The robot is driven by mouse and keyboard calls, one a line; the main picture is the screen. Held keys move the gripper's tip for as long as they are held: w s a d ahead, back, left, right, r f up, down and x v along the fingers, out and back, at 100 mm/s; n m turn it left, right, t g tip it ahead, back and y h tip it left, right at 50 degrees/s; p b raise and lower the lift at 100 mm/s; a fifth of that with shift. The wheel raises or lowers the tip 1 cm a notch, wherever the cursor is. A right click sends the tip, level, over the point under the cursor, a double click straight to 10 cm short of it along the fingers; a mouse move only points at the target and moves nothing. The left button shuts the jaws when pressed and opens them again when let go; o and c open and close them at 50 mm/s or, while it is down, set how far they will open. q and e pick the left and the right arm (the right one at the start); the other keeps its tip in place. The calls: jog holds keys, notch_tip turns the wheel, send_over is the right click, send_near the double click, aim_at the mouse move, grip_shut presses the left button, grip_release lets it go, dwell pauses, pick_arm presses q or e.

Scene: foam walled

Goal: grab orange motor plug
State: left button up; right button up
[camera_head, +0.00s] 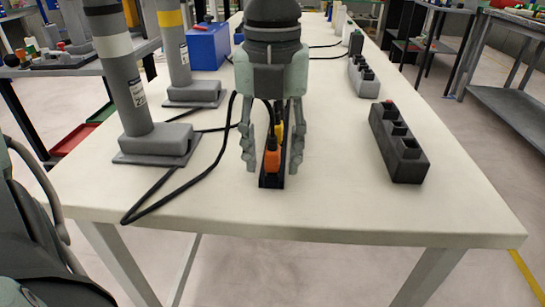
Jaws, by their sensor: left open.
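The orange motor plug (272,160) stands upright in a narrow black socket strip (271,182) near the front of the white table (330,215). A yellow plug (279,130) is right behind it in the same strip. My left gripper (272,163) comes down from above with its fingers apart, one on each side of the orange plug. I see gaps between the fingers and the plug. The upper part of the strip is hidden behind the gripper. My right gripper is not in view.
Two grey cylindrical motors (130,85) (177,50) on base plates stand at left. A black cable (180,200) loops across the table. A dark socket block (398,143) and a grey one (364,76) lie at right. A blue box (207,46) is at back left.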

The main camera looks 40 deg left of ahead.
pick_arm(q)
grip_shut()
dwell(0.4)
jog(key=shift+r, duration=0.6)
jog(key=r, duration=0.2)
jog(key=d+r, duration=0.1)
jog(key=shift+w+r, duration=0.15)
jog(key=shift+r, duration=0.2)
jog(key=w+d+r, duration=0.2)
jog(key=d+r, duration=0.4)
jog(key=d, duration=0.4)
jog(key=shift+d, duration=0.25)
